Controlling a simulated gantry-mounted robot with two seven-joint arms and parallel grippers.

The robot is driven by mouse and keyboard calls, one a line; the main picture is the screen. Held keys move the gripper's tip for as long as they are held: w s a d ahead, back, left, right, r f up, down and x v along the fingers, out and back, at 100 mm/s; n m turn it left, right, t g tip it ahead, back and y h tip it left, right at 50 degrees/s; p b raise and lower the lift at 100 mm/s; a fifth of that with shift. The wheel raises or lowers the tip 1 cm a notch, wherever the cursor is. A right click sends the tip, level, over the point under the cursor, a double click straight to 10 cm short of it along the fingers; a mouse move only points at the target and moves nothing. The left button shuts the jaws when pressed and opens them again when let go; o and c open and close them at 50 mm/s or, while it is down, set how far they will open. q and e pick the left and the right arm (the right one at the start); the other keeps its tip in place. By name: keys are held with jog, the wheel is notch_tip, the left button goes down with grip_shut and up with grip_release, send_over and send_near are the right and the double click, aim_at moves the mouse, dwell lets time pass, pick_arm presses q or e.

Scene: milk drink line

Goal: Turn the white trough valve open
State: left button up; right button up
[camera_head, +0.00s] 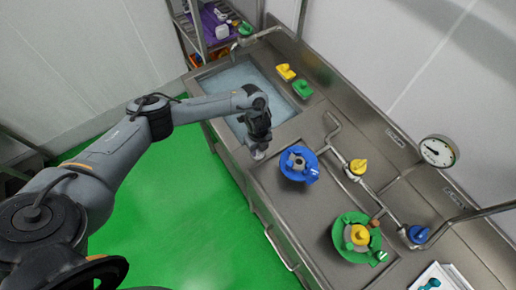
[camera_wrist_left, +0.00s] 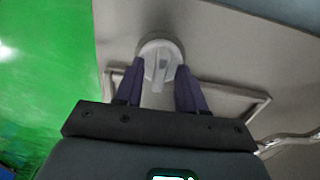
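The white trough valve (camera_wrist_left: 161,50) shows in the left wrist view as a round white knob with a raised grip bar on the grey metal surface. My left gripper (camera_wrist_left: 159,70) has its two dark purple fingers apart, one on each side of the valve's bar. It is open, with visible gaps between the fingers and the bar. In the head view my left gripper (camera_head: 258,148) points down at the front edge of the steel counter beside the trough (camera_head: 229,79). It mostly hides the valve there. My right gripper is not in view.
A blue valve fitting (camera_head: 299,164) stands close right of my left gripper. A green fitting (camera_head: 356,238), pipes with a yellow valve (camera_head: 358,167) and a blue valve (camera_head: 418,234), and a gauge (camera_head: 438,151) are farther right. Yellow and green pieces (camera_head: 302,88) sit behind the trough.

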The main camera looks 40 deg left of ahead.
pick_arm(q)
jog(key=shift+f, duration=0.1)
jog(key=shift+c, duration=0.3)
grip_shut()
